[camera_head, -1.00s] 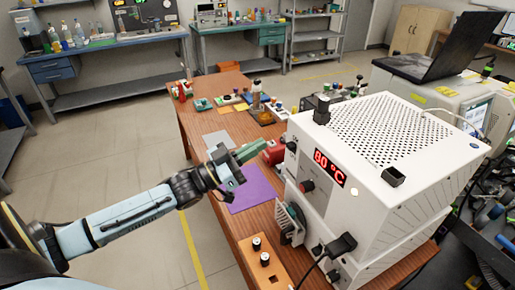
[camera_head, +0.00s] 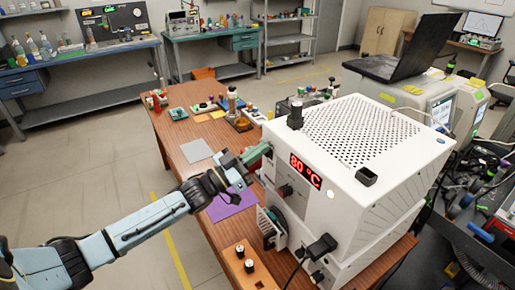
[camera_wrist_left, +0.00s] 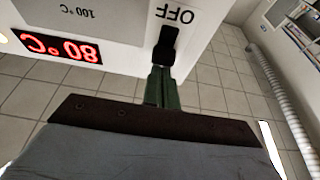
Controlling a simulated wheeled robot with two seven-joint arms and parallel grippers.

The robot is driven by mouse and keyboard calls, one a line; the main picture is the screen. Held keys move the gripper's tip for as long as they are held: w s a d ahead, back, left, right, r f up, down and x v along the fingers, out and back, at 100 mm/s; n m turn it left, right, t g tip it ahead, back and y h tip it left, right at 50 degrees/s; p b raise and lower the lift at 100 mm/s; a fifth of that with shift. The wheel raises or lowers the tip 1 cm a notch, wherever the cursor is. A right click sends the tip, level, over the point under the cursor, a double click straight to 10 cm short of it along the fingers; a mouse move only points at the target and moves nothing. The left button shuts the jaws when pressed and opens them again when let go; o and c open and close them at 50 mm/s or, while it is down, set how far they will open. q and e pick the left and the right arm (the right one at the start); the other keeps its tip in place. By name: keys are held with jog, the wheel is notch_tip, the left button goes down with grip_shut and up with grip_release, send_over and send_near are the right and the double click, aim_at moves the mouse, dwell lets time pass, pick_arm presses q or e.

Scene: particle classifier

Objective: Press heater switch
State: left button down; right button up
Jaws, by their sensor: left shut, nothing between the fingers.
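The heater is a white box (camera_head: 350,150) with a perforated top and a red display (camera_head: 305,170) reading 80 °C. In the left wrist view the display (camera_wrist_left: 60,47) appears upside down, and a black switch (camera_wrist_left: 168,45) sits beside an upside-down "OFF" label. My left gripper (camera_head: 258,155) is shut and empty, its green fingers pointing at the upper left of the heater's front. In the left wrist view the fingertips (camera_wrist_left: 160,72) are right at the switch's end; whether they touch it I cannot tell. My right gripper is not in view.
A purple sheet (camera_head: 232,204) lies on the wooden table (camera_head: 175,135) below my left gripper. Bottles and small parts stand at the table's back. A laptop (camera_head: 405,55) sits behind the heater.

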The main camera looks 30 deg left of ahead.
pick_arm(q)
jog(key=shift+f+b, duration=1)
jog(key=shift+f, duration=0.5)
jog(key=shift+r, duration=0.1)
notch_tip(320, 180, up, 4)
jog(key=p, duration=0.3)
jog(key=shift+p, duration=0.35)
jog(key=shift+s+a+r, duration=0.15)
jog(key=shift+s, duration=0.15)
jog(key=b+v, duration=0.1)
jog(key=v, duration=0.8)
jog(key=shift+f, duration=0.25)
